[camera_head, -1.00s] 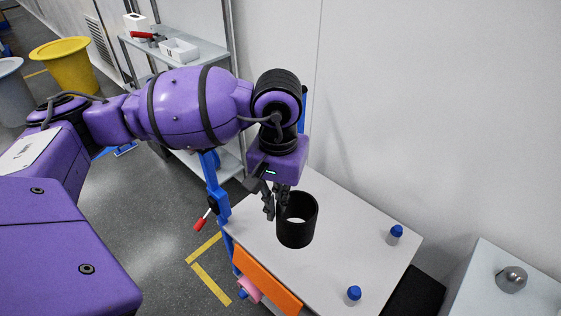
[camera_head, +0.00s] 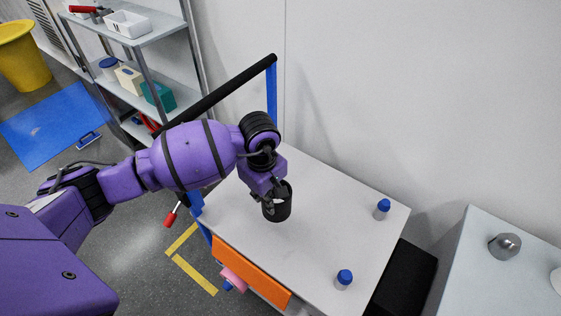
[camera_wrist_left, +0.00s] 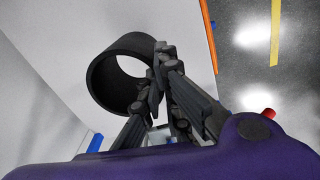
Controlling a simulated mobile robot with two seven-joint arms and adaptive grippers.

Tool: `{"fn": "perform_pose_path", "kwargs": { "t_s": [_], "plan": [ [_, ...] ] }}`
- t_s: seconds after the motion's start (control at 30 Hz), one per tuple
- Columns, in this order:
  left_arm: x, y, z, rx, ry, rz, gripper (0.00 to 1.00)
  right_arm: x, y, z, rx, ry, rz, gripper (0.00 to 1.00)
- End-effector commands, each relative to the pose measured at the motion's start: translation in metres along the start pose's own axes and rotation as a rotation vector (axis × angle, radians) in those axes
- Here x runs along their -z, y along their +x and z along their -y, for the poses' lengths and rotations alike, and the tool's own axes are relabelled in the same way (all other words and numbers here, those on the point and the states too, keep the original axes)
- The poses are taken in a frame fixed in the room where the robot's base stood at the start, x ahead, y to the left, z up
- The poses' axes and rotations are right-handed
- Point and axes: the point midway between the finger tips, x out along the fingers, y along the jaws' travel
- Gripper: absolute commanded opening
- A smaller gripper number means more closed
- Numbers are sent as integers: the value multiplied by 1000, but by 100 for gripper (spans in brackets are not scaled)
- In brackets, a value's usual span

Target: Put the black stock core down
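The black stock core (camera_head: 279,211) is a short, hollow black cylinder, upright over the left part of the white tabletop (camera_head: 325,235). It also shows in the left wrist view (camera_wrist_left: 100,75), its open end facing the camera. My left gripper (camera_head: 271,196) reaches down to it from above. In the left wrist view my left gripper (camera_wrist_left: 160,65) has its fingers close together at the core's wall, pinching it. The core's lower edge is at or just above the tabletop; I cannot tell whether it touches. My right gripper is not in view.
Two blue-capped bottles stand on the tabletop, one at the right (camera_head: 382,209) and one at the front right (camera_head: 343,280). The table has an orange front panel (camera_head: 250,270). A grey surface with a metal knob (camera_head: 504,246) is at far right. Shelving (camera_head: 150,35) stands behind left.

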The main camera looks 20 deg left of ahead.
Motion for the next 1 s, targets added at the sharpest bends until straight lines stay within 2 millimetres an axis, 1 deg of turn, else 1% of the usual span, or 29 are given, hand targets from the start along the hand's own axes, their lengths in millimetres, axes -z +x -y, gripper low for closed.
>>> {"fn": "perform_pose_path", "kwargs": {
  "t_s": [0.03, 0.1, 0.2, 0.3, 0.47, 0.53, 0.7, 0.77, 1.0],
  "plan": [
    [9, 10, -3, 5, -5, 2, 0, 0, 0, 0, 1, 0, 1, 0],
    [18, 25, -7, 5, -4, 2, 0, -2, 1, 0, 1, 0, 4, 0],
    [31, 41, -13, 4, -2, 2, 0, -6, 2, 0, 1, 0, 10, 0],
    [38, 51, -17, 2, -1, 2, 0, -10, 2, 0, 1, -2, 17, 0],
    [45, 58, -19, 2, 1, 1, 0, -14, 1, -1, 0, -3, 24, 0],
    [48, 64, -21, 3, 0, 1, 0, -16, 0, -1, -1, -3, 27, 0],
    [46, 89, -20, 3, 2, 2, 0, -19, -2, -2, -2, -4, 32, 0],
    [47, 92, -20, 1, 3, 1, 0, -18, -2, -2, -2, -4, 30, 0],
    [47, 92, -21, 0, 3, 0, 0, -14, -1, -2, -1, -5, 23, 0]
  ]
}}
